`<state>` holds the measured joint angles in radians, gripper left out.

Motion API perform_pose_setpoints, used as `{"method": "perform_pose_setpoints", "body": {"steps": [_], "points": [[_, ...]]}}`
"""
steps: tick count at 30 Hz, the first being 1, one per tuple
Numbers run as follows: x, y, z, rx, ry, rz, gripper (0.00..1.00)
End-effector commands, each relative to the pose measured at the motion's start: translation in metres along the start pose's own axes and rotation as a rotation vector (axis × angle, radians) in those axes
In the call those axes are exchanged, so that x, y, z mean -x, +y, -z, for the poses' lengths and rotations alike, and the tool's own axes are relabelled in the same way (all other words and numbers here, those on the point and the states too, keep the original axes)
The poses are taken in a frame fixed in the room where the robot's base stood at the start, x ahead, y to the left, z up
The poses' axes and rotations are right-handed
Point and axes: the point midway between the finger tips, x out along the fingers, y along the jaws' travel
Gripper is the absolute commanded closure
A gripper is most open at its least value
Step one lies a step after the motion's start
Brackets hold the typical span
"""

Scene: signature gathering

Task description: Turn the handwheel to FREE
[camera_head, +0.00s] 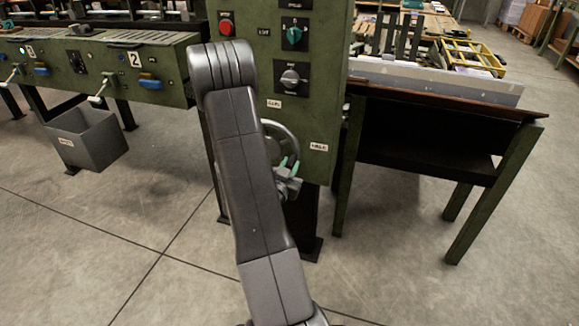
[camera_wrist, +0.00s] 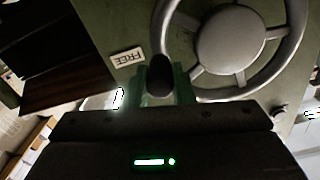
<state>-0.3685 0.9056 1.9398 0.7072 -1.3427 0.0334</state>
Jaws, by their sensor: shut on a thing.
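The grey handwheel (camera_head: 293,139) is on the front of the green machine cabinet, partly hidden behind my arm in the head view. In the wrist view its spoked rim and round hub (camera_wrist: 230,40) fill the upper right. My gripper (camera_head: 288,166), with green fingers, is at the wheel's lower right. In the wrist view my gripper (camera_wrist: 165,88) is shut on the wheel's dark handle knob (camera_wrist: 160,73). The FREE label (camera_wrist: 128,56) is on the panel just left of the knob there. In the head view a small label (camera_head: 318,147) sits right of the wheel.
Above the wheel are a grey rotary knob (camera_head: 290,78), a green knob (camera_head: 294,35) and a red button (camera_head: 226,27). A dark-topped bench (camera_head: 440,97) stands close on the right. A grey bin (camera_head: 88,140) stands at left. The floor in front is clear.

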Motion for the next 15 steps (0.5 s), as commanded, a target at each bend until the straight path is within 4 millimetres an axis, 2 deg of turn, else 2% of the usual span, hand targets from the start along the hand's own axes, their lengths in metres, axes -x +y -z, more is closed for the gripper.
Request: {"method": "perform_pose_setpoints", "body": {"steps": [15], "points": [[-0.0002,-0.0016,0.0071,-0.002,0.004,0.0,1.0]]}}
